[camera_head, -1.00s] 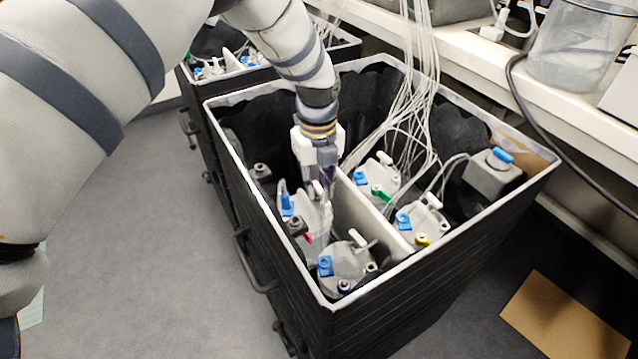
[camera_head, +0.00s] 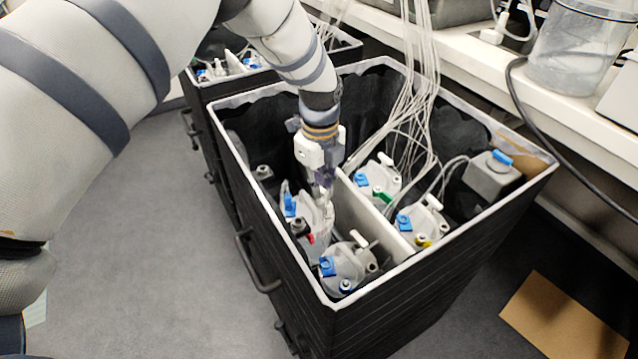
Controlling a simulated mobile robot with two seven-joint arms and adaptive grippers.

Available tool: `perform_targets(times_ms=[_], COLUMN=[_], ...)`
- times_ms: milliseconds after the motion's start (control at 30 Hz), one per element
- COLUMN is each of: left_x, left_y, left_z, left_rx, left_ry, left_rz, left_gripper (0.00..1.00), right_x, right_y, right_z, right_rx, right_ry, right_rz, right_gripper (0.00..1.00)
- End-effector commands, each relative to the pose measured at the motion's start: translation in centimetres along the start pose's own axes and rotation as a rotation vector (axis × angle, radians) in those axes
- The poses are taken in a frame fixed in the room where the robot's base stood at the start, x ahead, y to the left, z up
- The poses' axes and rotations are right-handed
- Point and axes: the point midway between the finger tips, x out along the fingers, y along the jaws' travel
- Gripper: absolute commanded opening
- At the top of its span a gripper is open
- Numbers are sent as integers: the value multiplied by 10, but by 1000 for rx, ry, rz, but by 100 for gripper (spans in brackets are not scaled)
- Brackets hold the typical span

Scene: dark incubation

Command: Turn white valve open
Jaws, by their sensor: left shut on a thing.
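My left gripper (camera_head: 325,190) reaches down into the black crate (camera_head: 392,305), over the back left bottle lid (camera_head: 311,213). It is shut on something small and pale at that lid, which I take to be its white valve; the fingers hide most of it. This lid also bears a blue fitting (camera_head: 290,205) and a red-marked port. Other lids show white valves in plain view: one on the front left lid (camera_head: 358,239), one on the back right lid (camera_head: 385,158) and one on the front right lid (camera_head: 434,203). My right gripper is not in view.
A white divider (camera_head: 372,215) splits the crate. White tubes (camera_head: 408,90) hang into it from above. A grey box with a blue top (camera_head: 492,175) sits in the right corner. A second crate (camera_head: 212,88) stands behind, and a bench with a clear tub (camera_head: 575,50) at right.

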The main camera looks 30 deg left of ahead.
Motion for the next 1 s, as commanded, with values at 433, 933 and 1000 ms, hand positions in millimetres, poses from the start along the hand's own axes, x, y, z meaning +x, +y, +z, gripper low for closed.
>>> perform_targets(times_ms=[433, 933, 1000], left_x=[-2, -1, -1], left_y=[-1, -1, -1], left_z=[0, 0, 0], left_rx=[-422, -890, -951], left_ry=[0, 0, 1], left_rz=[-4, -4, -4], left_gripper=[0, 0, 0], right_x=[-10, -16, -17], right_y=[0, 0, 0], right_z=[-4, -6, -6], right_rx=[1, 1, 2], right_ry=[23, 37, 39], right_rz=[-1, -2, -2], right_gripper=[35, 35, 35])
